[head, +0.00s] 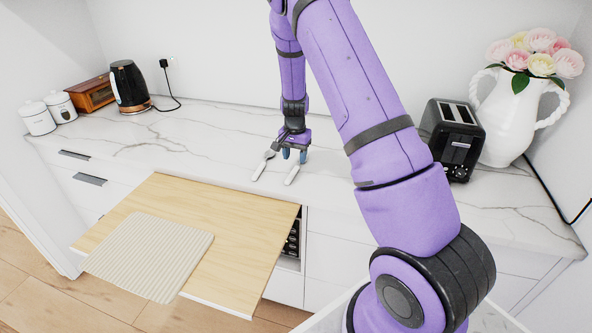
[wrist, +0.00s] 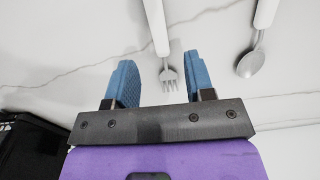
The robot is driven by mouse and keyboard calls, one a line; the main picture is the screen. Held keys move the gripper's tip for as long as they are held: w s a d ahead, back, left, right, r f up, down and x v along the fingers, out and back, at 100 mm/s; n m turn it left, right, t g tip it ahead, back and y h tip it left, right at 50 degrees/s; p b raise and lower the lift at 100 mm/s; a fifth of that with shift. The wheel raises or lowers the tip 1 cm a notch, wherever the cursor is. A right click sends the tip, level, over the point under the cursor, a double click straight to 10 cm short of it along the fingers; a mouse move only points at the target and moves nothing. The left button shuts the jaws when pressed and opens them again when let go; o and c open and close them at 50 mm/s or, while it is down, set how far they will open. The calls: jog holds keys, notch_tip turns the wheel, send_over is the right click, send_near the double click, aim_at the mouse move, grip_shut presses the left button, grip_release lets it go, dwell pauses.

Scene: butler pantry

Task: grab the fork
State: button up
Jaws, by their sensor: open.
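The fork (wrist: 157,30) has a white handle and grey metal tines. In the wrist view it lies on the marble counter, its tines between the two blue fingertips of my gripper (wrist: 160,78). My gripper is open, with a gap on each side of the fork. In the head view my gripper (head: 291,152) is low over the counter, and the fork's pale handle (head: 291,175) shows in front of it. A spoon (wrist: 251,62) with a white handle lies to the right of the fork in the wrist view. It also shows to the left in the head view (head: 262,167).
A black toaster (head: 455,137) and a white flower vase (head: 510,120) stand at the right. A kettle (head: 129,87), wooden box (head: 91,93) and white canisters (head: 38,118) stand at the far left. A pulled-out wooden board (head: 225,220) carries a ribbed mat (head: 150,255). The counter left of the spoon is clear.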

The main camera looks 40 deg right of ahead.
aim_at(295, 169)
notch_tip(295, 169, down, 5)
dwell(0.3)
jog(key=shift+c, duration=0.5)
grip_shut()
